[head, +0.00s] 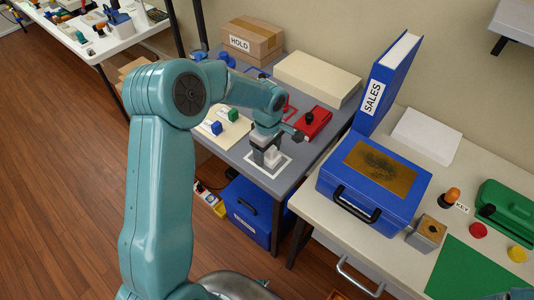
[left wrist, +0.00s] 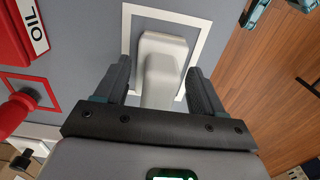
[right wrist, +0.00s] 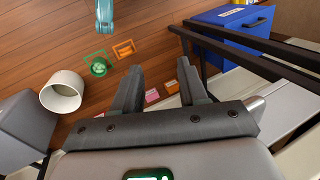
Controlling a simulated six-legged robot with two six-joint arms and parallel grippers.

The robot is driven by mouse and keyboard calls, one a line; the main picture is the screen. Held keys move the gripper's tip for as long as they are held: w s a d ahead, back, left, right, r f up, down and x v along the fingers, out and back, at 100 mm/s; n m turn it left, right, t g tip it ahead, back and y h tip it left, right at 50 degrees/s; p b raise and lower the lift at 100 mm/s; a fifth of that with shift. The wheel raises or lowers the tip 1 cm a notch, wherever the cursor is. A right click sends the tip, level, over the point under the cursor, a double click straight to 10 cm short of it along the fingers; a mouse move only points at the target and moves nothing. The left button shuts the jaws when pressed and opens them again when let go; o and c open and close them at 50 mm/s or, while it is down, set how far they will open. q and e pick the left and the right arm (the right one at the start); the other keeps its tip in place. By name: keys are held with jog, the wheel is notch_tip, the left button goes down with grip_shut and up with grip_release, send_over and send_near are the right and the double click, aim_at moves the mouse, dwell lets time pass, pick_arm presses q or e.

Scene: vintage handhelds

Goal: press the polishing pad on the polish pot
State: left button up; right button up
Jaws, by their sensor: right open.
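A pale grey block with a raised handle, which looks like the polishing pad (head: 272,159), stands in a white outlined square on the grey table. In the left wrist view the pad (left wrist: 163,45) sits between the fingers of my left gripper (left wrist: 158,68). The fingers are open, with a gap on each side of the handle. In the head view my left gripper (head: 266,144) is right over the pad. My right gripper (right wrist: 160,78) is open and empty, above the floor. I cannot tell for sure which thing is the polish pot.
A red box (head: 314,122) with a black knob stands behind the pad. The left wrist view shows a red thing labelled OIL (left wrist: 12,45) and a red knob (left wrist: 14,112). A blue case (head: 340,190) and a small square pot (head: 427,235) stand on the right table.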

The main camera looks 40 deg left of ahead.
pick_arm(q)
jog(key=c, duration=0.7)
jog(key=shift+r+p, duration=1.4)
jog(key=shift+r, duration=1.1)
jog(key=shift+f, duration=0.1)
